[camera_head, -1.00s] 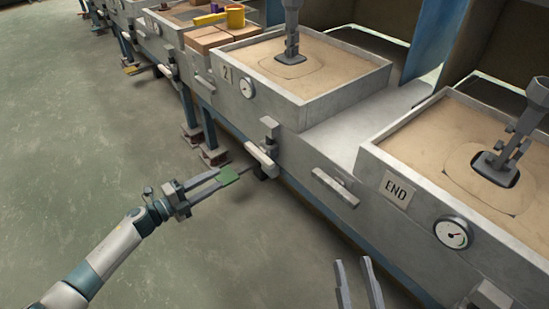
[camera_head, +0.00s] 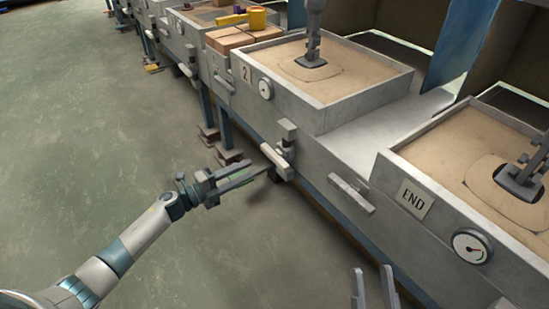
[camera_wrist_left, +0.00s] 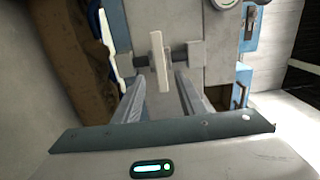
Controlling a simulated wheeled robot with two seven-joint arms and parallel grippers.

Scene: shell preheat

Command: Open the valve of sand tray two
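Sand tray two (camera_head: 362,102) is a grey box of sand with a "2" plate (camera_head: 246,73) on its front. Its valve has a pale bar handle (camera_head: 277,161) low on the front wall. My left gripper (camera_head: 254,181) is open, just left of the handle. In the left wrist view, the pale handle (camera_wrist_left: 159,62) stands upright on a dark shaft, ahead of and between the spread fingertips (camera_wrist_left: 157,88). No contact shows. My right gripper (camera_head: 374,272) is open and empty at the bottom edge, away from the valve.
A round gauge (camera_head: 265,89) sits beside the "2" plate. Open green floor (camera_head: 100,130) lies to the left.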

